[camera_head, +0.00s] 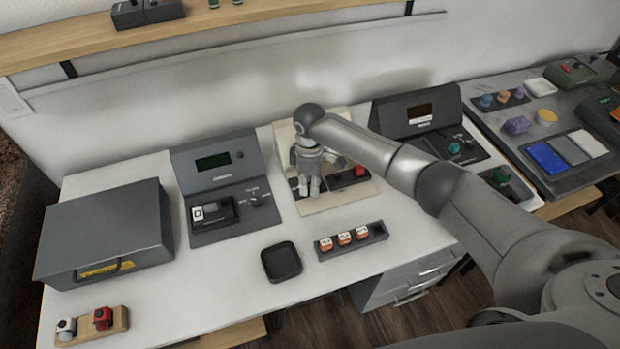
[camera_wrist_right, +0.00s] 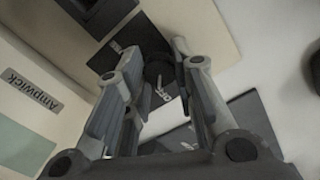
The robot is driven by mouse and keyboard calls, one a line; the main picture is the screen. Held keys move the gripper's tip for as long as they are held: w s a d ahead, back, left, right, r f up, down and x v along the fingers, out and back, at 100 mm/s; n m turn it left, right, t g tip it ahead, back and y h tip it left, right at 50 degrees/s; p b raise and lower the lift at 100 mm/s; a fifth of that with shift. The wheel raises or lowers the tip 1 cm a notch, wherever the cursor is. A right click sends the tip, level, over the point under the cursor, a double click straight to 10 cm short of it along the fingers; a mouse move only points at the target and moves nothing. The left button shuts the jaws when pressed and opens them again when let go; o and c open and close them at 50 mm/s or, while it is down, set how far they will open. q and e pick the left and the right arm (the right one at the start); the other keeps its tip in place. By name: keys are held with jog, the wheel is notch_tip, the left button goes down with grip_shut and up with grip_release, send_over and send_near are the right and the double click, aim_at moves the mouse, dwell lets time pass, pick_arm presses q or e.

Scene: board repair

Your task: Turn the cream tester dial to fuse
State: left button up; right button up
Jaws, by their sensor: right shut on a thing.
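The cream tester (camera_head: 338,203) stands at the back middle of the white bench, partly hidden behind my right arm. In the right wrist view its cream panel carries an "Ampwick" label (camera_wrist_right: 33,92). My right gripper (camera_head: 308,188) points down over the left part of the tester. In the right wrist view my right gripper (camera_wrist_right: 158,75) is shut on the dark tester dial (camera_wrist_right: 157,68), which sits between its fingertips. White lettering shows near the dial, but I cannot read the dial's setting. My left gripper is not in view.
A grey tester (camera_head: 215,160) stands left of the cream one, and a dark tester (camera_head: 415,110) stands right. A black tray (camera_head: 281,262) and a rack (camera_head: 378,230) with orange-and-white pieces lie in front. A grey box (camera_head: 105,230) is at left.

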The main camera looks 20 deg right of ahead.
jog(key=m+p, duration=0.3)
jog(key=m, duration=0.1)
jog(key=shift+r+m+p, duration=0.2)
jog(key=shift+m+p, duration=0.1)
jog(key=shift+p, duration=0.05)
jog(key=m+p, duration=0.3)
jog(key=m, duration=0.2)
jog(key=shift+a, duration=0.1)
jog(key=m+p, duration=0.2)
jog(key=m, duration=0.3)
jog(key=shift+f+m, duration=0.1)
jog(key=shift+m, duration=0.3)
jog(key=m+p, duration=0.1)
jog(key=m, duration=0.2)
jog(key=shift+w+m+p, duration=0.1)
jog(key=shift+m+p, duration=0.3)
jog(key=shift+m, duration=1.1)
jog(key=o, duration=1)
jog(key=shift+o, duration=0.2)
